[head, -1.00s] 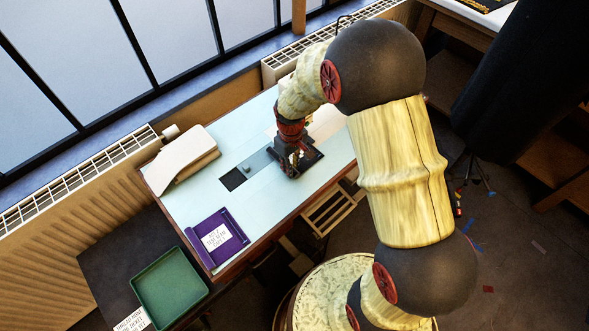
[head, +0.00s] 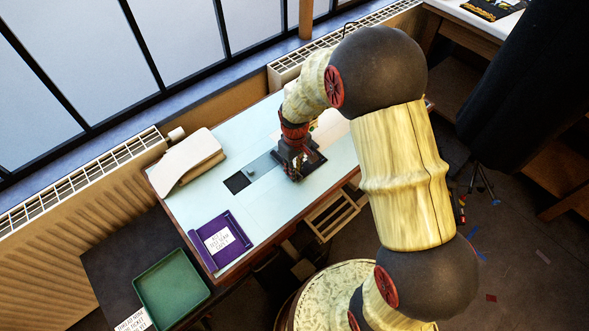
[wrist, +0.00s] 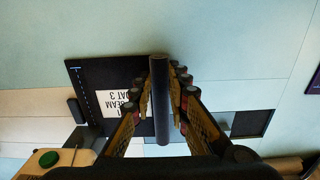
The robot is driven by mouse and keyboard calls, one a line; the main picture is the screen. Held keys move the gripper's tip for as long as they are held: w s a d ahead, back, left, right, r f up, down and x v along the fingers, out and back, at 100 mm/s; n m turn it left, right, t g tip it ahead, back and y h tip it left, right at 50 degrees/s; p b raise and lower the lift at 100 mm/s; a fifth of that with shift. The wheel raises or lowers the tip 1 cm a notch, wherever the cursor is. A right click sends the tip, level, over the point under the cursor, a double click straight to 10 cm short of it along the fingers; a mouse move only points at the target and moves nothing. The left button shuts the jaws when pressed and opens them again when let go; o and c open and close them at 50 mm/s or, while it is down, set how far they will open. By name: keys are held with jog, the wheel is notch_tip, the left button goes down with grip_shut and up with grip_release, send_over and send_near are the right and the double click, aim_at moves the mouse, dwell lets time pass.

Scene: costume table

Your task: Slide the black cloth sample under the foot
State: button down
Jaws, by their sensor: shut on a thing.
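The black cloth sample (wrist: 84,75) lies flat on the pale table, with a dashed pale line near one edge and a white label (wrist: 118,100). It also shows in the head view as a dark patch (head: 314,160) partly hidden under my gripper. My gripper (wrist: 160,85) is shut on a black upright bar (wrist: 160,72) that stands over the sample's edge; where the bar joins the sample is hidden. A small grey piece (head: 250,173), possibly the foot, sits on a grey strip beside a dark square (head: 237,182), left of my gripper. The dark square also shows in the wrist view (wrist: 251,124).
A cream curved object (head: 188,160) stands at the table's left end. A purple tray (head: 240,239) with a label is at the front left. A green tray (head: 171,289) lies on a lower dark surface. The tabletop between tray and strip is clear.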

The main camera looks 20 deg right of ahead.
jog(key=c, duration=1.7)
grip_release()
jog(key=shift+c, duration=0.2)
jog(key=shift+o, duration=0.5)
jog(key=shift+r, duration=0.1)
notch_tip(320, 180, up, 12)
